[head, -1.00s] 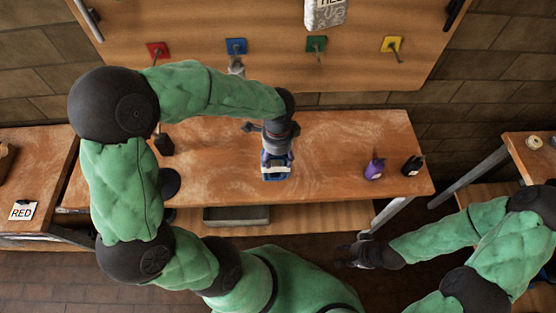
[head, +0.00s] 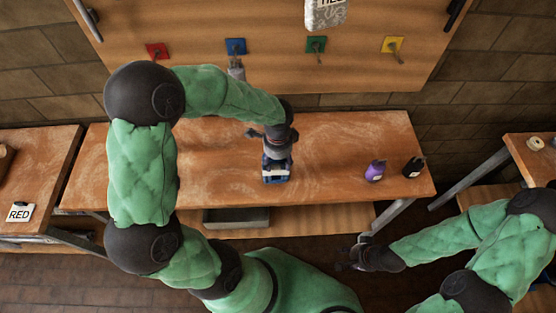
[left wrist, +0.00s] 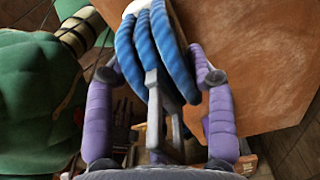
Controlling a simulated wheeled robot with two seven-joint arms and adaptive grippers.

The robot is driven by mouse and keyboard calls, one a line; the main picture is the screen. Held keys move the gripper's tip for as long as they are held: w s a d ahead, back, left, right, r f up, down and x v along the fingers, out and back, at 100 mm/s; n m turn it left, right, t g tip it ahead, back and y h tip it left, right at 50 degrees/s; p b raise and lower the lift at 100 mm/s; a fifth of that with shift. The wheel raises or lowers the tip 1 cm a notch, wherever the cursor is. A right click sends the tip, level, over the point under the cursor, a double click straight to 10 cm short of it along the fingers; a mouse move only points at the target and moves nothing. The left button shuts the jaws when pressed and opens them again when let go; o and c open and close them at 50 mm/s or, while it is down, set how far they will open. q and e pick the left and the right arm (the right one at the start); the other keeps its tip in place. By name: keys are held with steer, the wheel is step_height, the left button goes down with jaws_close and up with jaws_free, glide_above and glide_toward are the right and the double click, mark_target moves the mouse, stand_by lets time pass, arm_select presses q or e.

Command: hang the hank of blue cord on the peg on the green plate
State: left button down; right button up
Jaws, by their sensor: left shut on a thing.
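The hank of blue cord (head: 277,178) is in my left gripper (head: 276,165), over the front middle of the workbench. In the left wrist view the blue cord (left wrist: 150,45) runs in thick loops with a white band at the top, between the purple fingers of my left gripper (left wrist: 160,125). The fingers are shut on it. My right gripper (head: 350,258) looks open and empty, in front of the bench.
Red (head: 157,51), blue (head: 236,46) and yellow (head: 392,45) plates with pegs share the board. Purple (head: 375,171) and black (head: 413,167) items stand on the bench (head: 340,150) at right.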

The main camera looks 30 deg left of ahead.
arm_select(q)
steer(key=shift+c, duration=2.1)
jaws_free()
steer(key=shift+f, duration=0.1)
steer(key=r, duration=0.3)
steer(key=r+p, duration=0.1)
steer(key=r, duration=0.3)
steer(key=r+p, duration=0.1)
steer(key=r, duration=0.3)
steer(key=shift+w, duration=0.3)
steer(key=shift+f, duration=0.1)
